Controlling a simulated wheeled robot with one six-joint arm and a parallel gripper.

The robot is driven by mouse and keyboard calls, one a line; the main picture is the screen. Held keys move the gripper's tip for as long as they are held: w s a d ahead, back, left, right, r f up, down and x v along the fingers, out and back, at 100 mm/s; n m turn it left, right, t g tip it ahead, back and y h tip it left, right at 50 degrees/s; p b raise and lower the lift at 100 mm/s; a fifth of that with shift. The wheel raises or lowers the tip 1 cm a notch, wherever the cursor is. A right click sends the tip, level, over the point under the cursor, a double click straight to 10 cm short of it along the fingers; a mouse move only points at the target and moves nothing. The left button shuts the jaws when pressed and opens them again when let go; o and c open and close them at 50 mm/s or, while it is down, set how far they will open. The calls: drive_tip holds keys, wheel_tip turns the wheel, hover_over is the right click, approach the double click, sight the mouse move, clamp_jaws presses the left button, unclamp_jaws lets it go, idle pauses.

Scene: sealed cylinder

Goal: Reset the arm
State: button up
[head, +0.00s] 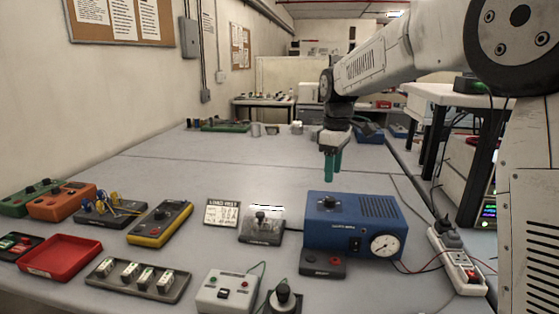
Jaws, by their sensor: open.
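My arm reaches in from the right side of the head view. My gripper (333,167) hangs from its end with teal fingers pointing down over the grey table (270,170). The gripper holds nothing that I can see. It is above and behind the blue power unit (350,222), which has a dial gauge on its front. The fingers appear clear of the things around them. A small gap between the fingers is hard to make out. No sealed cylinder can be told for sure in this view.
A power strip (457,262) lies at right. The table's middle is clear; several small items line its back.

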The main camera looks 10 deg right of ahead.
drive_tip(key=shift+s+f+m, duration=0.1)
drive_tip(key=shift+f+m, duration=0.05)
drive_tip(key=shift+m, duration=0.25)
drive_tip(key=s+m, duration=0.1)
drive_tip(key=s+f, duration=0.1)
drive_tip(key=s, duration=0.1)
drive_tip(key=s+f+m, duration=0.1)
drive_tip(key=s, duration=0.1)
drive_tip(key=shift+d+f+m+g, duration=0.15)
drive_tip(key=shift+m+g, duration=0.15)
drive_tip(key=shift+g, duration=0.1)
drive_tip(key=s+d+m+t, duration=0.2)
drive_tip(key=s+m, duration=0.5)
drive_tip(key=s, duration=2.6)
drive_tip(key=shift+d+f, duration=0.2)
drive_tip(key=shift+f, duration=0.05)
drive_tip(key=shift+c, duration=0.2)
